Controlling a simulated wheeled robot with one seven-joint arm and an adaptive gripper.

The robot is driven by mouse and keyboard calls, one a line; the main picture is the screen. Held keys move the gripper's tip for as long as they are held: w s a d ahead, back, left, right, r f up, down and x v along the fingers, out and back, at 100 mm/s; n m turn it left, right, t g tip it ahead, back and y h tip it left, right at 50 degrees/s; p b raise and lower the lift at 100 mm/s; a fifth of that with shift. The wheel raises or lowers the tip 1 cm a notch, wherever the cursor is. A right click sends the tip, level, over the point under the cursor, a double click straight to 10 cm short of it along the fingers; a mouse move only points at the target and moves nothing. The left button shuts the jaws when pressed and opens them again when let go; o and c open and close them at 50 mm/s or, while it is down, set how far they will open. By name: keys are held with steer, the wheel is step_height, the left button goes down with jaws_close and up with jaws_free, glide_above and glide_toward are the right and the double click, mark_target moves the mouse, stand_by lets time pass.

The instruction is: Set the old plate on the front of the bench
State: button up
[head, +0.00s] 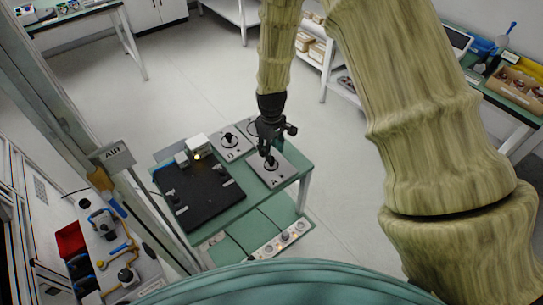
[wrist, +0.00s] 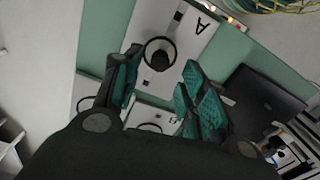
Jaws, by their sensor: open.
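A grey plate marked A (head: 279,176) lies on the right part of the green-topped bench (head: 294,163), with a black knob standing up from it. In the wrist view, plate A (wrist: 186,42) has its knob (wrist: 160,55) inside a dark ring. A second grey plate (head: 240,151) with a similar knob lies behind it, its letter hard to read. Neither plate is visibly marked old. My gripper (head: 267,149) is over plate A, pointing down. Its teal fingers (wrist: 162,64) are open on either side of the knob in the picture; contact cannot be told.
A large black board (head: 205,192) covers the bench's left part, with a white box (head: 198,146) and a glowing lamp behind it. A lower shelf carries a knob panel (head: 281,241). A post with a sign (head: 112,154) stands left.

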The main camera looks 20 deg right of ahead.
steer(key=shift+r+b, duration=0.85)
steer(key=shift+r, duration=2)
